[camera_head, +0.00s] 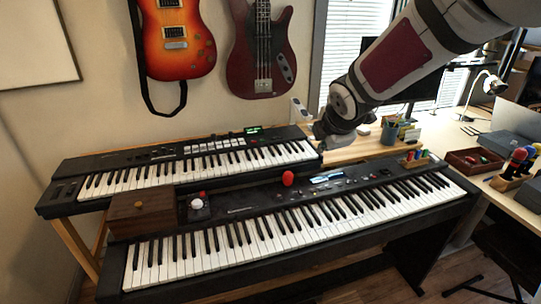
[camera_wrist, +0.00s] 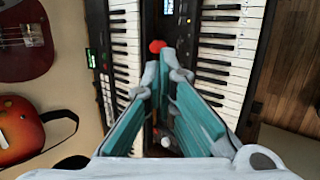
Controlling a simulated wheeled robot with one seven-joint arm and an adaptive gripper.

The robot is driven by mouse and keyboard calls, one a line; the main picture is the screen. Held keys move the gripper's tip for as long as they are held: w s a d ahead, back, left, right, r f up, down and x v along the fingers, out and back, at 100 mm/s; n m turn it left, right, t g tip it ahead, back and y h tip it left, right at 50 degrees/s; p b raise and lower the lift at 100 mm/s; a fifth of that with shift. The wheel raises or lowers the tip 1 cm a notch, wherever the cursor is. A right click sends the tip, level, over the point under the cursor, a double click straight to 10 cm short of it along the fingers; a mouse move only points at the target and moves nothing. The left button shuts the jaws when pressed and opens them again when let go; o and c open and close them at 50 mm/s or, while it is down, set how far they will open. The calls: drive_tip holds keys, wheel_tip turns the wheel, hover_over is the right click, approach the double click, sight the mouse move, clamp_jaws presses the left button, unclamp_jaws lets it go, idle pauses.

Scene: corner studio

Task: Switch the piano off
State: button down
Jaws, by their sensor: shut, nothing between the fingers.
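The piano (camera_head: 230,214) is the large black lower keyboard, with a lit display (camera_head: 328,178) and small buttons on its panel. It also shows in the wrist view (camera_wrist: 215,60), right of the fingers, with its display (camera_wrist: 167,7) at the top. I cannot make out which control is the power switch. A red round object (camera_head: 288,178) sits at the panel's back edge; in the wrist view it (camera_wrist: 157,46) appears just beyond the fingertips. My gripper (camera_wrist: 168,62) is shut and empty. In the head view it (camera_head: 323,138) hangs above the upper keyboard's right end; its fingertips are hard to see there.
A second keyboard (camera_head: 125,161) with a green display stands behind and above the piano. A wooden box (camera_head: 140,213) and a white ball-like object (camera_head: 197,204) sit at the piano's left end. Guitars (camera_head: 176,40) hang behind.

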drive_tip(key=w+a+f+n+y+b, duration=0.1)
drive_tip(key=w+a+f+n+y, duration=0.1)
drive_tip(key=w+a+f+n, duration=0.35)
drive_tip(key=n+y+b, duration=0.1)
drive_tip(key=n, duration=0.4)
hover_over(283, 199)
wheel_tip(283, 199, down, 9)
drive_tip(key=shift+w+f+t, duration=0.1)
drive_tip(key=shift+w+t, duration=0.2)
wheel_tip(283, 199, down, 6)
drive_tip(key=b, duration=0.5)
drive_tip(key=shift+f+b, duration=0.25)
drive_tip(key=shift+b, duration=0.05)
drive_tip(key=shift+f+b, duration=1.15)
drive_tip(key=shift+b, duration=0.1)
drive_tip(key=shift+f, duration=0.15)
drive_tip(key=shift+f+b, duration=0.3)
drive_tip(key=shift+b, duration=0.35)
